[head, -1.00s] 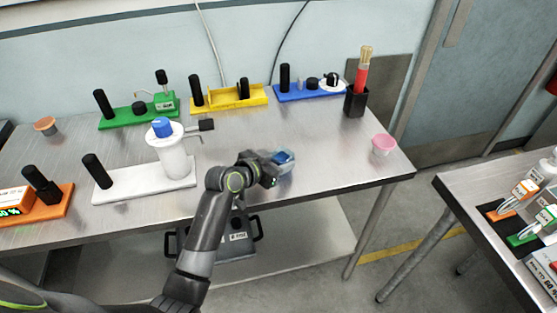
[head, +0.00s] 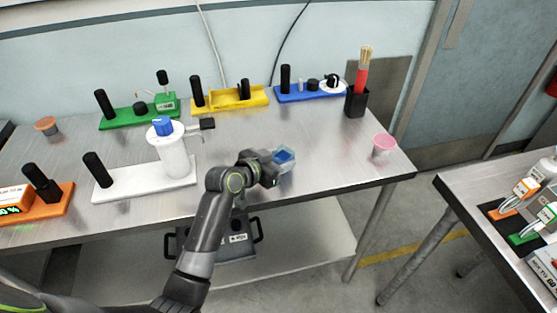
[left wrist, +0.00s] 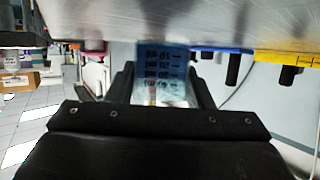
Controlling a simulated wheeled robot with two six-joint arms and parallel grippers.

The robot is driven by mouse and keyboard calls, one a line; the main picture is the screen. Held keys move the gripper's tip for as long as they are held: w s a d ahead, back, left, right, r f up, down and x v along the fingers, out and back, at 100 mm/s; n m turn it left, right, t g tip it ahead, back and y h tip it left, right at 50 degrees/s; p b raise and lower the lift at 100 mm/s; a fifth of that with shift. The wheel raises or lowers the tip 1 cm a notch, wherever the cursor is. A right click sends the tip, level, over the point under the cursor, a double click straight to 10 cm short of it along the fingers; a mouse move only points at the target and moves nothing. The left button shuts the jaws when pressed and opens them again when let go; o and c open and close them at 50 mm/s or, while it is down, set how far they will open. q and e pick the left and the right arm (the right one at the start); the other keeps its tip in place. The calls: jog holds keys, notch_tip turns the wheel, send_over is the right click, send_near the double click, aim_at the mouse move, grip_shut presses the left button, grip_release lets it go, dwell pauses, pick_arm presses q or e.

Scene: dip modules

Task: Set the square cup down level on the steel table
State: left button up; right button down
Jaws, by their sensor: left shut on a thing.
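The square cup (head: 284,157) is clear with blue contents, at the front middle of the steel table (head: 325,160). My left gripper (head: 272,164) is shut on it from the left side. In the left wrist view, the cup (left wrist: 163,72) sits between the two fingers of my left gripper (left wrist: 163,90), with dark markings on its face and a blue upper part in the picture. The table surface fills the top of that view, close to the cup. I cannot tell whether the cup's base touches the table or is exactly level. My right gripper is not in view.
A pink cup (head: 383,146) stands to the right, near the table edge. A black holder with brushes (head: 356,102) is behind it. A white jug (head: 173,158) on a white base stands to the left. Yellow (head: 220,101) and blue (head: 297,95) modules line the back. Bare table surrounds the square cup.

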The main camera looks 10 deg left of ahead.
pick_arm(q)
jog(key=shift+s+f, duration=0.15)
jog(key=shift+f, duration=0.5)
jog(key=shift+s+f, duration=0.15)
jog(key=shift+f, duration=0.45)
jog(key=o, duration=1)
jog(key=shift+s, duration=0.1)
jog(key=shift+s+a+r, duration=0.1)
jog(key=shift+s+a, duration=0.05)
jog(key=shift+s, duration=0.1)
jog(key=v, duration=0.5)
jog(key=r+v, duration=0.1)
jog(key=v, duration=0.5)
jog(key=w+r+b+v, duration=0.1)
jog(key=v, duration=0.5)
